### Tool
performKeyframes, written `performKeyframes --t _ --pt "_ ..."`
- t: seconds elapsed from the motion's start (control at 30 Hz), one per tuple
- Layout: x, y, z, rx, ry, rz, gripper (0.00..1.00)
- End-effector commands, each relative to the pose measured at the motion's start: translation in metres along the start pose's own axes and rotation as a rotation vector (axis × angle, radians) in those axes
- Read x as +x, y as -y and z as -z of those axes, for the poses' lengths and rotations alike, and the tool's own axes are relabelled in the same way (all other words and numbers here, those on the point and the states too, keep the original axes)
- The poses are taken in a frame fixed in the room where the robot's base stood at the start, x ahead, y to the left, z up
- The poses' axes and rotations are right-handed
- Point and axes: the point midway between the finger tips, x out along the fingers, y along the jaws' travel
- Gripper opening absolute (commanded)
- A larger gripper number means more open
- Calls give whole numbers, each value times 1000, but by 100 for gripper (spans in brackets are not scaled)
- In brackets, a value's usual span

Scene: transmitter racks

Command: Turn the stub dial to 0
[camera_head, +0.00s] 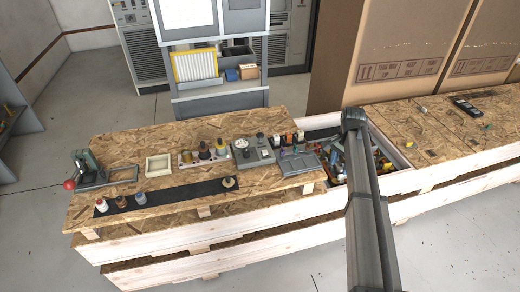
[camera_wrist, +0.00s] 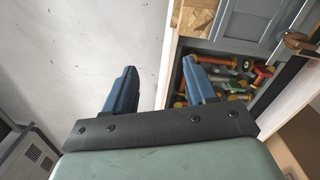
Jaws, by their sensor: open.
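In the head view a grey box (camera_head: 252,152) with a pale round face and small knobs sits on the wooden bench, right of centre. The stub dial may be one of these knobs, but I cannot tell which, and no number on it is readable. In the wrist view my gripper (camera_wrist: 160,84) is open and empty, its two blue fingers well apart. It is above the pale floor and the edge of a wooden bin, apart from the grey box. In the head view my dark arm rises at the right, and the gripper itself cannot be made out.
A wooden bin of colourful parts (camera_wrist: 232,80) lies beside the fingers. A grey compartment tray (camera_head: 297,162) is right of the grey box. The bench (camera_head: 115,145) also holds a row of knobs on a plate (camera_head: 204,155), a black mat (camera_head: 178,192) and a red-knobbed device (camera_head: 88,170). Large cartons (camera_head: 400,50) stand behind.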

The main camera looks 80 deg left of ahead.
Motion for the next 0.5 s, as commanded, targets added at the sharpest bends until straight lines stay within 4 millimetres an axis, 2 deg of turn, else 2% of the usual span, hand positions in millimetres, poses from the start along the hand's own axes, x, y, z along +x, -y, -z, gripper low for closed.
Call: performKeyframes --t 0.03,0.2,0.4,0.5 --pt "-11 33 -14 -16 -3 1 56" --pt "-43 115 -70 -42 -5 -2 56" --pt "-82 201 -148 -73 -7 -7 56" --pt "-97 233 -184 -84 -9 -9 56"
